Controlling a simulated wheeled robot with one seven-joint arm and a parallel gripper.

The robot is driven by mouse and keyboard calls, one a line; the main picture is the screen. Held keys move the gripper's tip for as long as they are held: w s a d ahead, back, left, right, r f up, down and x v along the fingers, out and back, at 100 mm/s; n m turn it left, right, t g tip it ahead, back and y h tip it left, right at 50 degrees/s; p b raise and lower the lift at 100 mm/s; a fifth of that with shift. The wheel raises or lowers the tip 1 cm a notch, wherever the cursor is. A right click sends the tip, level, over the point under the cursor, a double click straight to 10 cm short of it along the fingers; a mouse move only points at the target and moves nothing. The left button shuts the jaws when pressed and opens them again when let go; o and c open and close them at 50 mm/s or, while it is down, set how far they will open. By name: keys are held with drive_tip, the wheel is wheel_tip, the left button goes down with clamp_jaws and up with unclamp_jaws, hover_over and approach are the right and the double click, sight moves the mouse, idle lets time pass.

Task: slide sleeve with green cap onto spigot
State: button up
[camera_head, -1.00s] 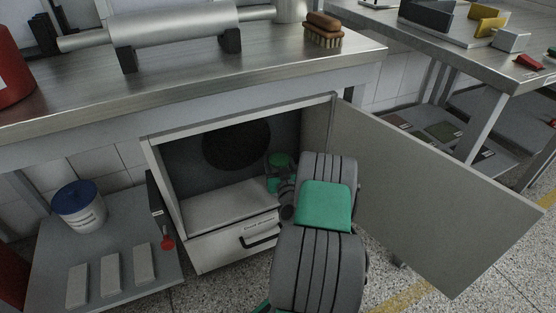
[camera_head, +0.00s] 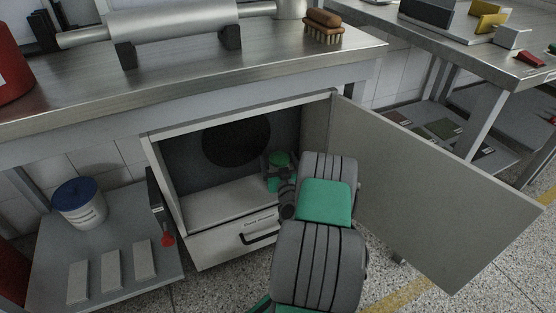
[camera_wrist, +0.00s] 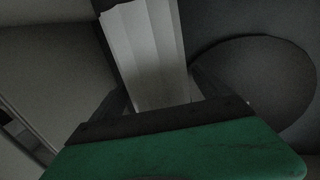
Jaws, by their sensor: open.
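A pale grey, faceted long piece (camera_wrist: 148,50) rises in the wrist view between the two dark fingers of my gripper (camera_wrist: 158,98). I cannot tell whether it is the sleeve or the spigot, nor whether the fingers touch it. My gripper is open. In the head view my arm reaches into the open cabinet (camera_head: 165,170) and hides most of the gripper. A small rounded green part (camera_head: 279,158) shows at the arm's far end; I cannot tell whether it is the green cap or part of my arm.
A dark round disc (camera_head: 236,140) is on the cabinet's back wall. The open door (camera_head: 430,190) stands to the right of my arm, and a drawer handle (camera_head: 261,235) sits below. A lidded tub (camera_head: 79,207) stands on the left shelf.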

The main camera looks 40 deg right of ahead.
drive_tip(key=v, duration=0.7)
drive_tip(key=shift+s, duration=0.2)
drive_tip(key=shift+a, duration=0.15)
